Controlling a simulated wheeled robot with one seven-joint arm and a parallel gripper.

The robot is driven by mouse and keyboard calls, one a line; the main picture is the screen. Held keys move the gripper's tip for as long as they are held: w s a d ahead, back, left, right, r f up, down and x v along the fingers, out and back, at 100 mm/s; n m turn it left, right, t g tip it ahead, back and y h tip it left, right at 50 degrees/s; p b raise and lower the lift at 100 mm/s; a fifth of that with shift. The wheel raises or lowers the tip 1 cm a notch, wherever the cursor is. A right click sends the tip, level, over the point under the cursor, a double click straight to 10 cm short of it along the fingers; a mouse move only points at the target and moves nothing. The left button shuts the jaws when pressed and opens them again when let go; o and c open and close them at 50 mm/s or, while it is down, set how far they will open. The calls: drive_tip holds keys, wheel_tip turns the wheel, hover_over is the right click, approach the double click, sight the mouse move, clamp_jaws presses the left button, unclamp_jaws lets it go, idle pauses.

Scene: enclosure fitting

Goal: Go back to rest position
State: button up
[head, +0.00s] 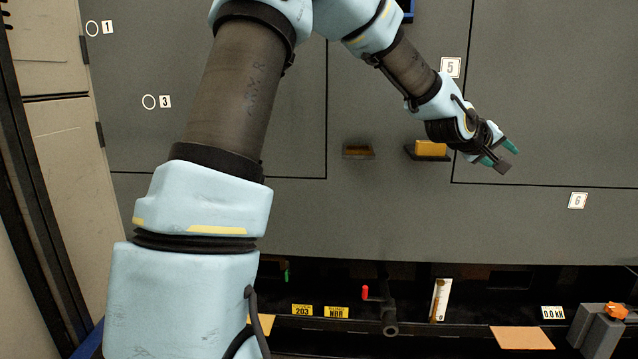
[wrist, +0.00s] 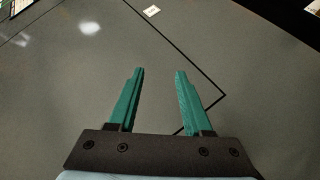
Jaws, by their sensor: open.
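My gripper (head: 502,154) is in front of the grey enclosure panel (head: 395,225), to the right of the middle in the head view. In the wrist view, its two green fingers (wrist: 158,95) are apart with nothing between them. Behind them is the grey panel with black outlines. A small ledge holding a yellow block (head: 431,149) is just left of my gripper, partly beside the wrist. Whether the gripper touches the panel cannot be told.
Below the panel is a dark bench with a red-handled part (head: 366,292), yellow labels (head: 336,311), a tan plate (head: 522,338) and an orange-knobbed grey fixture (head: 595,332). A beige cabinet stands at the left.

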drive_tip(key=a+f+m+g+y, duration=0.1)
drive_tip(key=a+f+y, duration=0.45)
drive_tip(key=a, duration=0.85)
drive_tip(key=a+f+y, duration=0.3)
drive_tip(key=a+f, duration=0.5)
drive_tip(key=a, duration=0.6)
drive_tip(key=s+a+f+g+y, duration=0.2)
drive_tip(key=s+a, duration=0.5)
drive_tip(key=a, duration=0.3)
drive_tip(key=s+a+f+g+y, duration=0.1)
drive_tip(key=s+a+f+g, duration=0.1)
drive_tip(key=s+a, duration=0.75)
wheel_tip(320, 180, up, 31)
drive_tip(key=w+p, duration=0.1)
drive_tip(key=p, duration=3)
drive_tip(key=shift+w+a+n, duration=0.3)
drive_tip(key=shift+w+a, duration=0.05)
drive_tip(key=shift+a, duration=0.1)
